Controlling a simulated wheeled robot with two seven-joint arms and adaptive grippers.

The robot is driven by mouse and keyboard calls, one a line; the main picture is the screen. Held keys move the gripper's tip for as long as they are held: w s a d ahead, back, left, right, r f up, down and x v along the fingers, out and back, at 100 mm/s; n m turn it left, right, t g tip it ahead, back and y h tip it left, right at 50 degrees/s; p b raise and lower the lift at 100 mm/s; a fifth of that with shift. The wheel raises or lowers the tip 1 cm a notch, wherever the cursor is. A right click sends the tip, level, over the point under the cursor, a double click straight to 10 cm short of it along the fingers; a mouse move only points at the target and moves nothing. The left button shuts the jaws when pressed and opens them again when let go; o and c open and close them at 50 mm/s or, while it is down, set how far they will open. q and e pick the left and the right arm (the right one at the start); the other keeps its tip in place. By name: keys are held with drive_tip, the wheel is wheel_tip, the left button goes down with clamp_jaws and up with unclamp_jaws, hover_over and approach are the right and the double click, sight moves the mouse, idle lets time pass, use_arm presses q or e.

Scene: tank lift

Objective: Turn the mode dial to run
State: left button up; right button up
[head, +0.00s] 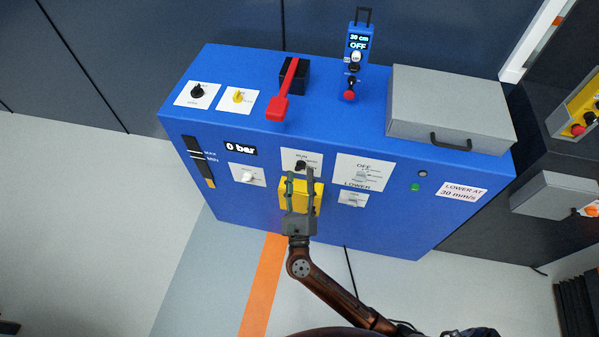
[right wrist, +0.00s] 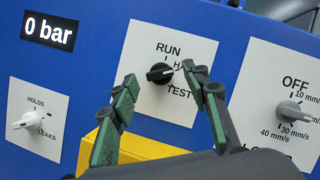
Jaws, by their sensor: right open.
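The mode dial is a black knob (right wrist: 159,73) on a white plate marked RUN, a partly hidden word starting with H, and TEST. Its white mark points right, toward the H label, not up at RUN. In the head view the dial (head: 300,165) is on the front of the blue cabinet, partly behind my fingers. My right gripper (head: 301,175) is open in front of it. In the right wrist view its green-padded fingers (right wrist: 160,78) stand either side of the dial, apart from it. My left gripper is not in view.
A yellow box (right wrist: 146,149) juts out just below the dial. A white knob (right wrist: 28,120) is to the left and a grey speed dial (right wrist: 289,110) to the right.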

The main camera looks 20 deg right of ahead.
drive_tip(key=shift+x, duration=0.9)
drive_tip(key=shift+c, duration=0.2)
drive_tip(key=c, duration=1.1)
